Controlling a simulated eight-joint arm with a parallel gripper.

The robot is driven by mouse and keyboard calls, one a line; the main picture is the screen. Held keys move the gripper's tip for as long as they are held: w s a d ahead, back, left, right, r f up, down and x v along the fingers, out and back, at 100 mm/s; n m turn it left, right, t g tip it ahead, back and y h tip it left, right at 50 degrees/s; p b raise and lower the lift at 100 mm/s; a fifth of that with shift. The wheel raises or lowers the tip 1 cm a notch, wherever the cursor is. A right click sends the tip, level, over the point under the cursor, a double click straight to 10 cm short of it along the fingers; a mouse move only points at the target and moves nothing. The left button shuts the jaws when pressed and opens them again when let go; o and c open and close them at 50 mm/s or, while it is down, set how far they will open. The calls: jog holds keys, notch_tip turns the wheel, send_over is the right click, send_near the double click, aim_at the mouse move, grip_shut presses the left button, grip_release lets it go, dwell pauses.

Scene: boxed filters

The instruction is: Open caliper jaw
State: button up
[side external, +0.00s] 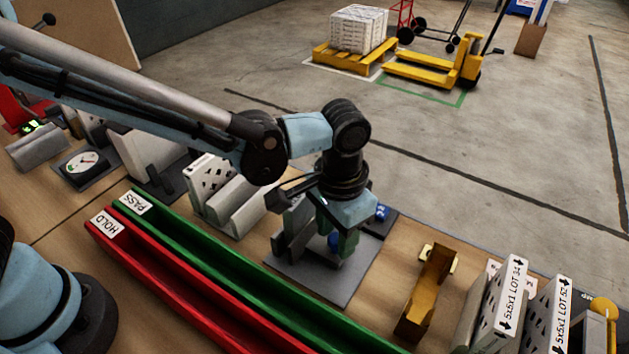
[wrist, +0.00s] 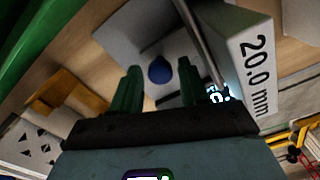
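The caliper gauge stands on a grey base plate (side external: 318,285) in the side external view, with upright grey jaw blocks (side external: 293,240) on it. Its blue knob (side external: 334,241) shows beneath my gripper and also in the wrist view (wrist: 160,70). A small lit readout (wrist: 215,94) shows in the wrist view; its figures are partly hidden. My gripper (side external: 336,238) points down over the gauge, its green fingers apart. In the wrist view the knob appears between the two fingertips (wrist: 159,68), with gaps on both sides. Whether the jaw is open cannot be told.
A block marked 20.0 mm (wrist: 252,70) is close beside the fingers in the wrist view. Green PASS (side external: 240,268) and red HOLD (side external: 165,278) channels run left of the gauge. A yellow-brown holder (side external: 428,290) and boxed filters (side external: 503,300) stand to the right.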

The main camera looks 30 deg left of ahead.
aim_at(351, 264)
grip_shut()
jog(key=shift+d, duration=1.6)
jog(key=shift+o, duration=1.3)
grip_release()
notch_tip(351, 264, up, 12)
jog(key=shift+r, duration=0.1)
